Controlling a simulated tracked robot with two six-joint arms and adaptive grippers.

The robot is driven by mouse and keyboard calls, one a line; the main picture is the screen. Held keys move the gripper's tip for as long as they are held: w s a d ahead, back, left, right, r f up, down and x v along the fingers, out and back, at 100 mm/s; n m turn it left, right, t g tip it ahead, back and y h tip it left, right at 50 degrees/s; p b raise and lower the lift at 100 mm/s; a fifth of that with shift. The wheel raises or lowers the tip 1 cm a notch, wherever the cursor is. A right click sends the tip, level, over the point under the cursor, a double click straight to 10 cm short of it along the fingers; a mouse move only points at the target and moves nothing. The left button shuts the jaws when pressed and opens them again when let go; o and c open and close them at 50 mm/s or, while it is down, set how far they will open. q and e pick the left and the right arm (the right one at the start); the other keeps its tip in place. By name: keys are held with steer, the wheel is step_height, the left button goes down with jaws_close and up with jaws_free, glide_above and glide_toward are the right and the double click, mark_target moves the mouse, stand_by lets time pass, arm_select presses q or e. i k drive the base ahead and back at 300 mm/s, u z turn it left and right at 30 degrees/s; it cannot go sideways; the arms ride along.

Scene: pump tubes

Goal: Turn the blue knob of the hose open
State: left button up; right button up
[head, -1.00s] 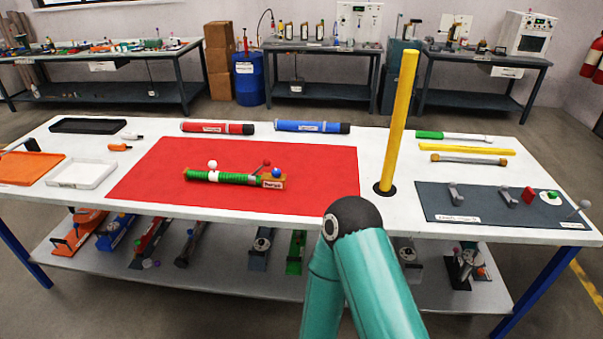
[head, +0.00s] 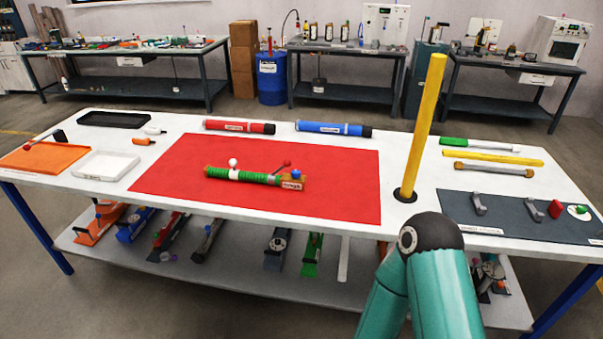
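The hose (head: 258,177) is a green ribbed tube with a white band, lying on the red mat (head: 340,200) on the white table. A blue knob (head: 296,173) sits at its right end, above a brown block with a label. A red-tipped lever (head: 286,164) stands just left of the blue knob, and a white ball (head: 233,162) stands near the left part of the hose. A teal arm of mine with a dark joint shows at the lower right, apart from the hose. Neither gripper is in view.
A yellow post (head: 421,125) stands upright right of the mat. A red tube (head: 240,127) and a blue tube (head: 334,129) lie behind it. A dark mat (head: 520,222) with small parts lies at the right.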

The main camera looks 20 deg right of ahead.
mark_target(296, 173)
steer(key=z, duration=0.05)
steer(key=i, duration=0.9)
steer(key=u, duration=0.05)
